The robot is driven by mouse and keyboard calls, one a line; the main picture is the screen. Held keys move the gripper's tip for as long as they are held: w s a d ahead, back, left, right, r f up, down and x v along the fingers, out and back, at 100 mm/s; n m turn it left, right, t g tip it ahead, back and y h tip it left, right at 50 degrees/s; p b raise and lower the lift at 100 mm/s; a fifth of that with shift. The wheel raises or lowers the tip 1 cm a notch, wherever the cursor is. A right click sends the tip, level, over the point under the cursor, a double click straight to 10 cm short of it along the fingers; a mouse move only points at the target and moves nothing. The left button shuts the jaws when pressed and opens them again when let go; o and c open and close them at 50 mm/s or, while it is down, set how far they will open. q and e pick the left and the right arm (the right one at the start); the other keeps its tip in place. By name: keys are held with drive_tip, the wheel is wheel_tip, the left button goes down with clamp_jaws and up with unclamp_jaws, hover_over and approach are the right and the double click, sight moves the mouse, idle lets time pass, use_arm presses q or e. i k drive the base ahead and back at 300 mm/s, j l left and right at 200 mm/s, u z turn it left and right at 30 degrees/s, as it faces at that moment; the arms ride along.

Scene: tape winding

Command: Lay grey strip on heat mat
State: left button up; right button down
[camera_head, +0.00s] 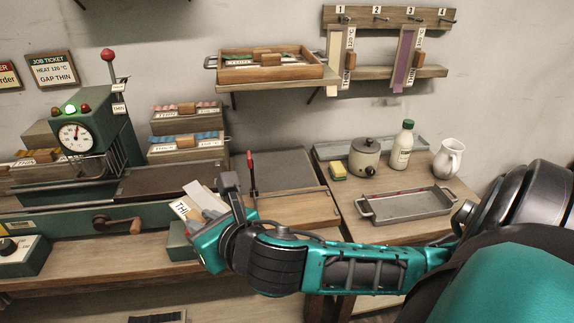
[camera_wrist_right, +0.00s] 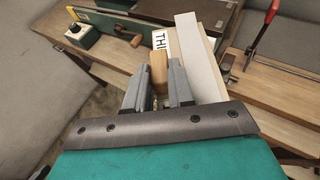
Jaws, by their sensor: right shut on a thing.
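My right gripper (camera_head: 222,203) is at the middle of the bench in the head view. In the right wrist view it (camera_wrist_right: 158,85) is shut on the wooden handle (camera_wrist_right: 158,68) of a pale board with a "THIN" label (camera_wrist_right: 160,44). A light grey strip (camera_wrist_right: 200,55) lies lengthwise along this board. In the head view the strip is partly hidden by my gripper. Two dark flat panels, at the bench middle (camera_head: 285,168) and further left (camera_head: 172,180), could be the heat mat; I cannot tell which. My left gripper is not in view.
A red-handled clamp (camera_head: 252,172) stands up just behind my right gripper. A green machine with a dial (camera_head: 78,137) and a crank (camera_head: 118,224) is at left. A metal tray (camera_head: 408,205) sits on the right table. A shelf box (camera_head: 270,68) hangs above.

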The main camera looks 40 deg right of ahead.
sight(273, 170)
drive_tip(key=k+l, duration=0.15)
drive_tip(key=l, duration=0.2)
drive_tip(key=k+l, duration=0.1)
drive_tip(key=l, duration=0.3)
drive_tip(key=i+l, duration=0.2)
drive_tip(key=l, duration=0.15)
drive_tip(key=i+l, duration=0.25)
drive_tip(key=l, duration=0.15)
drive_tip(key=j+u, duration=0.05)
